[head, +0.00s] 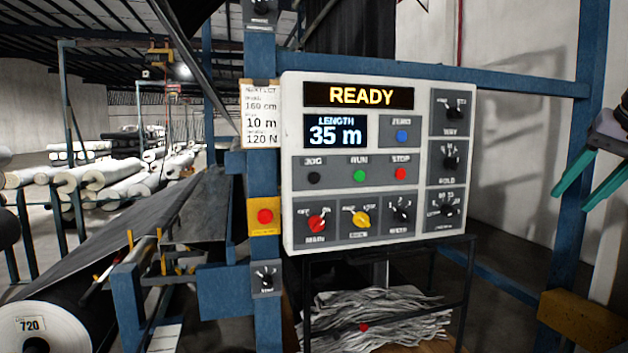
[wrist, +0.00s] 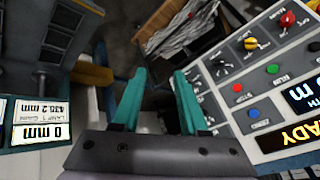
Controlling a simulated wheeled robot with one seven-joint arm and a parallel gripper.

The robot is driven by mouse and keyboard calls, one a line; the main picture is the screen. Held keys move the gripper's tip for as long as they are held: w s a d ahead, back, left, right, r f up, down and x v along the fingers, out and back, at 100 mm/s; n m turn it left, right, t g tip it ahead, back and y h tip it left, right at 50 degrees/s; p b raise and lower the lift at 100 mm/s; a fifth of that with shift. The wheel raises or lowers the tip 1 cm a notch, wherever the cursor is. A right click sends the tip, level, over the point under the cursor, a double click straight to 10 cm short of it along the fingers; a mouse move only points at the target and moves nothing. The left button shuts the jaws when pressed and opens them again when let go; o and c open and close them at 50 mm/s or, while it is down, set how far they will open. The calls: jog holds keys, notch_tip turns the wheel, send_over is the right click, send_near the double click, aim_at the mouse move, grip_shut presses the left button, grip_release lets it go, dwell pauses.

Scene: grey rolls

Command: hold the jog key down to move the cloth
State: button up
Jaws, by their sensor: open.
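The jog key (head: 314,178) is a small black button under the label JOG, at the left of the key row on the white control panel (head: 288,215). The display (head: 358,96) reads READY, and the length display (head: 335,131) reads 35 m. Dark cloth (head: 150,215) runs along the machine at the left. My gripper (head: 571,201) is at the right edge of the head view, right of the panel and apart from it. Its teal fingers are open and empty. In the wrist view my gripper (wrist: 159,74) points past the panel (wrist: 262,148), which appears upside down.
A green run key (head: 360,176) and red stop key (head: 400,174) sit beside the jog key, with the blue zero key (head: 402,136) above. A red button on a yellow box (head: 265,216) is on the blue post. A scrap bin (head: 375,315) stands below the panel.

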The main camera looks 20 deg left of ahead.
grip_shut()
dwell(1.4)
